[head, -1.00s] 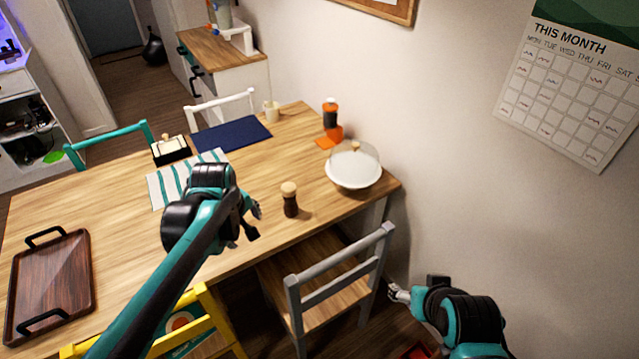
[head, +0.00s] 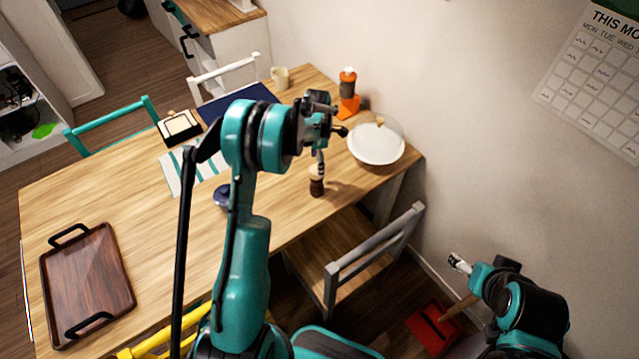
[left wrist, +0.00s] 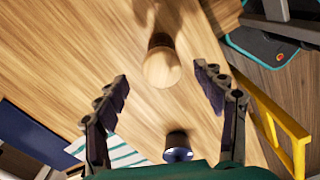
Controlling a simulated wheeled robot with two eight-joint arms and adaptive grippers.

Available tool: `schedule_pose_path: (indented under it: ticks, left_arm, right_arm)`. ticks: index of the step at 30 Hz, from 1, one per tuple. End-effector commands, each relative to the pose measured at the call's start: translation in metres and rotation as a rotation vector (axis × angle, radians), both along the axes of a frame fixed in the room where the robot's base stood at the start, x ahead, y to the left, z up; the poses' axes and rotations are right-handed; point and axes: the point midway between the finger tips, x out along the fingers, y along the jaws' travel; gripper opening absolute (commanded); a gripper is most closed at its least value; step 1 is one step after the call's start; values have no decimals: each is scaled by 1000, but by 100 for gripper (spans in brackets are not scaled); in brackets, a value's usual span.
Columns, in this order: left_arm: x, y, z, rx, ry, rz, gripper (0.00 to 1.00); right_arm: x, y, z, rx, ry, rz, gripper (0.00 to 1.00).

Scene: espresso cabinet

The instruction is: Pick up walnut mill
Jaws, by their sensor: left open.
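The walnut mill (head: 316,187) stands upright near the front edge of the wooden table, with a dark body and a pale round top. My left gripper (head: 331,146) is open just above it, pointing down. In the left wrist view the mill's pale top (left wrist: 162,68) shows between the fingertips of the left gripper (left wrist: 162,78), with a gap on both sides. Its dark body is mostly hidden below the top. My right gripper (head: 458,263) is off the table at the lower right, and its jaws are too small to read.
A white-lidded dish (head: 376,145) and an orange-based bottle (head: 348,92) stand right of the mill. A dark blue item (head: 222,196) sits left of it, also in the wrist view (left wrist: 177,147). A grey chair (head: 365,262) is in front; a brown tray (head: 88,285) lies far left.

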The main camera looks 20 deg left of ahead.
Motion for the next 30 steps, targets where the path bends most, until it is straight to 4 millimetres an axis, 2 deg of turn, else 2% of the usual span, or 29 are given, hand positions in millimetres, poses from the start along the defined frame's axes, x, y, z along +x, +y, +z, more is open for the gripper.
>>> schedule_pose_path:
  ticks: [10, 18, 26, 30]
  left_arm:
    - [-3, 0, -46, 1, -1, -2, 70]
    - [-4, 0, -51, 1, -1, -3, 70]
    - [-4, 0, -50, 1, -1, -3, 1]
    - [-4, 0, -50, 1, -1, -3, 0]
  right_arm:
    - [0, 0, -12, 0, 0, 0, 74]
    - [0, 0, -11, 0, 0, 0, 74]
    - [0, 0, -11, 0, 0, 0, 74]
    - [0, 0, -11, 0, 0, 0, 74]
